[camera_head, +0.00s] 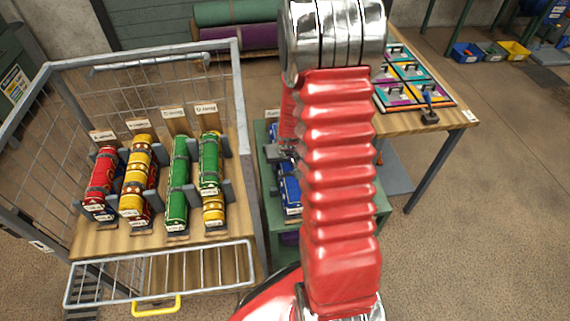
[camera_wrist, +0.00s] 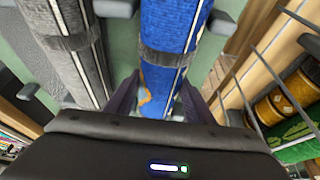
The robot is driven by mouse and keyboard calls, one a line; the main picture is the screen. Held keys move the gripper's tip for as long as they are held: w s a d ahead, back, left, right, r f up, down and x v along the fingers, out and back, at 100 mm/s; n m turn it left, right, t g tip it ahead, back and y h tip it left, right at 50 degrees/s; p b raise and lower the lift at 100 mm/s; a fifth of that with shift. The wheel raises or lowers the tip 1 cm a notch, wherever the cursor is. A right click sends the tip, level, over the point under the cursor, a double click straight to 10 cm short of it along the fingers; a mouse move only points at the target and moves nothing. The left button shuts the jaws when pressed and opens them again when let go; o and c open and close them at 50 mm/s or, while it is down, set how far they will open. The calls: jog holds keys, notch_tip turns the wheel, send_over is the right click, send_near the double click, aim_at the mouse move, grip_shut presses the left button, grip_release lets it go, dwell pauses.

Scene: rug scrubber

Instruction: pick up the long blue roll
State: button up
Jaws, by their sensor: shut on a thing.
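The long blue roll (camera_head: 291,192) lies on a green stand (camera_head: 257,213) in the head view, partly hidden behind my red arm. In the wrist view the blue roll (camera_wrist: 172,42) runs up the middle, with a dark grey strap around it and a pale stripe along it. My gripper (camera_wrist: 158,98) has its dark fingers on both sides of the roll and is shut on it. In the head view my gripper (camera_head: 284,153) is small and partly hidden by the arm. I cannot tell whether the roll is clear of the stand.
A grey roll (camera_wrist: 73,45) lies left of the blue one in the wrist view. A wire cage cart (camera_head: 242,120) with red, yellow and green rolls stands left of the stand. A wooden table (camera_head: 444,121) with coloured panels stands right. Open floor (camera_head: 480,230) lies at the right.

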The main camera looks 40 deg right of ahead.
notch_tip(320, 180, up, 18)
dwell(0.6)
jog(key=shift+f, duration=0.1)
dwell(0.5)
